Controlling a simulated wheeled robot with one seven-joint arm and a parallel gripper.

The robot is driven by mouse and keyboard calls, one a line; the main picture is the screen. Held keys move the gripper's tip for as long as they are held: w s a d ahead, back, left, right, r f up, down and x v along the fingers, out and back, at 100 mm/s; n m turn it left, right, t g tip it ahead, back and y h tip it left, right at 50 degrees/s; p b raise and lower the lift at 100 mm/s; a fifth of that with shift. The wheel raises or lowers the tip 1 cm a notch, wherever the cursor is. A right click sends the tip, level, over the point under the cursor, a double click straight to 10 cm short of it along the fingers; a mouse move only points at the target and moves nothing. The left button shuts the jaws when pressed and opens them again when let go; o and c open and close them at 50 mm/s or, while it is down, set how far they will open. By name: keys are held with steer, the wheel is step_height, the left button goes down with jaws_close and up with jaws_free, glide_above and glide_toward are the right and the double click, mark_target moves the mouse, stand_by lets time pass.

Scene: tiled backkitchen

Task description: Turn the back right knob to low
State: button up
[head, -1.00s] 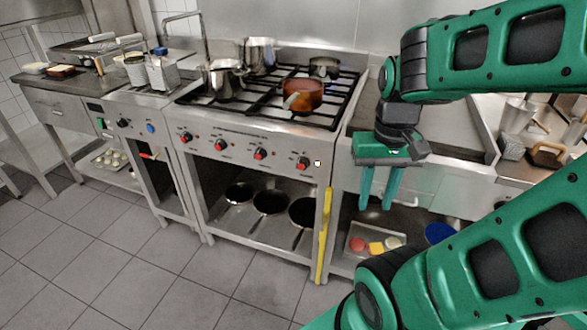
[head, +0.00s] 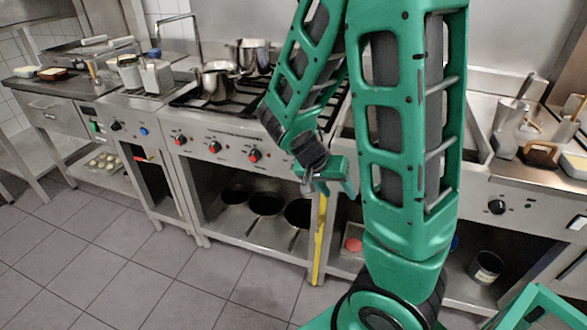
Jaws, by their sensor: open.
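The stove (head: 225,130) has a front panel with red knobs in a row. Three show: the left one (head: 180,141), the middle one (head: 214,147) and the right one (head: 255,155). A fourth knob at the panel's right end is hidden behind my arm. I cannot tell from the small markings which knob is the back right one, nor read their settings. My gripper (head: 335,180) is open in front of the right end of the stove front, close to the hidden knob. Its fingers are partly hidden and no contact is visible.
Steel pots (head: 219,80) stand on the burners. Pans (head: 265,203) lie on the shelf below. A yellow strip (head: 320,240) runs down the stove's right leg. My arm covers the right burners and the counter beside them. The tiled floor (head: 140,250) in front is clear.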

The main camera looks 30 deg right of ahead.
steer(key=w+a+f+n+t+h, duration=0.1)
steer(key=w+a+t+h, duration=0.25)
steer(key=w, duration=0.45)
steer(key=w+a+f+n+t+h, duration=0.15)
steer(key=w+a+t, duration=0.25)
steer(key=w, duration=0.4)
steer(key=x, duration=1)
steer(key=shift+w+r+m+t, duration=0.25)
steer(key=shift+m+t, duration=0.1)
steer(key=shift+m, duration=0.1)
steer(key=shift+a, duration=0.1)
steer(key=c, duration=1)
steer(key=shift+f, duration=0.1)
steer(key=shift+c, duration=0.2)
